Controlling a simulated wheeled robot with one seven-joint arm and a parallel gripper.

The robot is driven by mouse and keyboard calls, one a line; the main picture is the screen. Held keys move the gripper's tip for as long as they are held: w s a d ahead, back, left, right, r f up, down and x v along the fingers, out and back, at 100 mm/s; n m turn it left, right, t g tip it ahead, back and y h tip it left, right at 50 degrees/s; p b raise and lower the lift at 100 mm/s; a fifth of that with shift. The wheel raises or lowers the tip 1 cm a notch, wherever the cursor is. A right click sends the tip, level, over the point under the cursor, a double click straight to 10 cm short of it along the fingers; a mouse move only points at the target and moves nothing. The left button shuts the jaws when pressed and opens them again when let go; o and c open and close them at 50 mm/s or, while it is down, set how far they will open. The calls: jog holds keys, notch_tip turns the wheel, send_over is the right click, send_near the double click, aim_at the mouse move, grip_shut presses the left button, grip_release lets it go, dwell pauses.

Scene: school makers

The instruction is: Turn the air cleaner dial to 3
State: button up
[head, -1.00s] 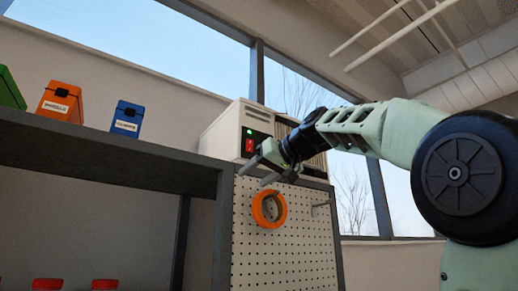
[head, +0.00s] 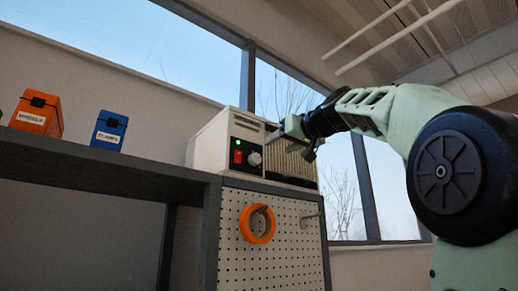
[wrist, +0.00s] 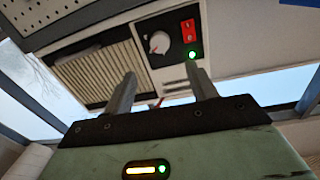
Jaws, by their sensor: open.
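The air cleaner (head: 212,138), a cream box with a dark control panel and a slatted grille, stands on top of the pegboard cabinet. Its round pale dial (head: 255,159) is below and left of my gripper (head: 276,137) in the head view. In the wrist view the dial (wrist: 160,42) shows whole, beyond the fingertips and between their lines; its pointer and scale marks are too small to read. My gripper (wrist: 160,72) is open and empty, its two grey fingers apart and clear of the dial.
A red switch (head: 238,157) and a lit green lamp (head: 238,143) sit left of the dial. An orange ring (head: 257,224) hangs on the pegboard (head: 285,262) below. Orange (head: 38,115) and blue (head: 109,131) boxes stand on the shelf at left.

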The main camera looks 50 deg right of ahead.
aim_at(258, 158)
jog(key=p+x, duration=0.4)
jog(key=x, duration=0.7)
jog(key=shift+w+d+p, duration=0.1)
jog(key=shift+w+p, duration=0.2)
jog(key=shift+w, duration=0.05)
jog(key=c, duration=1)
jog(key=shift+m, duration=0.3)
jog(key=m, duration=0.5)
jog(key=m+p, duration=0.1)
jog(key=m, duration=0.4)
jog(key=shift+d+m+y, duration=0.1)
jog(key=shift+m+y, duration=0.2)
jog(key=shift+m, duration=0.1)
